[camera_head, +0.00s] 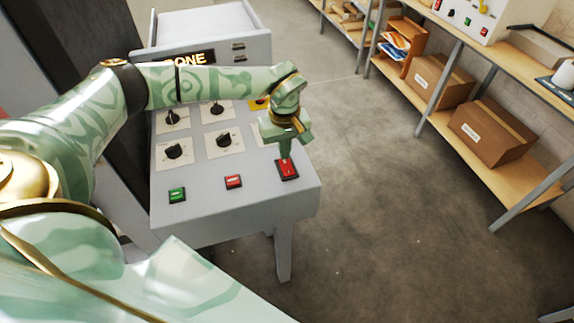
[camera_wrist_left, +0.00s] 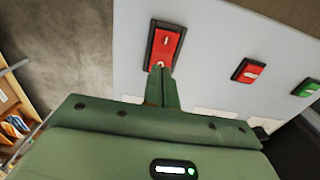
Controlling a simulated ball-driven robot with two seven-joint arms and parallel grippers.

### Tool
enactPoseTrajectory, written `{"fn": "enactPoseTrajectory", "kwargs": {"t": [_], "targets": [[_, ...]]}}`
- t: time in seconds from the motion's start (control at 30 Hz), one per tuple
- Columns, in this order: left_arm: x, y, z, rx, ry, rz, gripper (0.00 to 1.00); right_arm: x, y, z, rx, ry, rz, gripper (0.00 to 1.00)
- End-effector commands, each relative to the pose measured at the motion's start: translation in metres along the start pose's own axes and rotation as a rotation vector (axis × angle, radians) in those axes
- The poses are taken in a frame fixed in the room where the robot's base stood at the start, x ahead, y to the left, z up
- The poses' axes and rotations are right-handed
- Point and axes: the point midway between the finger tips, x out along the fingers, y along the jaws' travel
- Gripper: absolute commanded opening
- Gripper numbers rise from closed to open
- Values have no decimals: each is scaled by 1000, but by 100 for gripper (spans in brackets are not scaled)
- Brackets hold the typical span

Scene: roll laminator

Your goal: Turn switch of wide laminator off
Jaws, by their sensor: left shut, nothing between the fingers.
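The wide laminator's grey control panel (camera_head: 205,205) stands in front of me, with a display at its back that is partly covered by my left arm. A red rocker switch (camera_head: 287,169) in a black frame sits near the panel's right front corner; it also shows in the left wrist view (camera_wrist_left: 166,45). My left gripper (camera_head: 285,155) points down at this switch, shut and empty. In the left wrist view its fingertips (camera_wrist_left: 160,70) are at the switch's near end, by the round mark; I cannot tell whether they touch. My right gripper is not in view.
A green button (camera_head: 177,194) and a red button (camera_head: 233,182) lie left of the switch. Several black knobs (camera_head: 174,152) sit behind them, and a yellow part (camera_head: 257,104) is partly hidden by my arm. Shelves with cardboard boxes (camera_head: 492,133) stand at right; the floor between is clear.

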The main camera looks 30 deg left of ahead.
Motion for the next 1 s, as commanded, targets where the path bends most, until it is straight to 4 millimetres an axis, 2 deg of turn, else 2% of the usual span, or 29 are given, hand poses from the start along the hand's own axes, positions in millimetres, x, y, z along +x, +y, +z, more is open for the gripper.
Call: {"fn": "enactPoseTrajectory", "kwargs": {"t": [1.0], "targets": [[16, 0, 0, 0, -1, -1, 0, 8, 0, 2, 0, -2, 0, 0]]}}
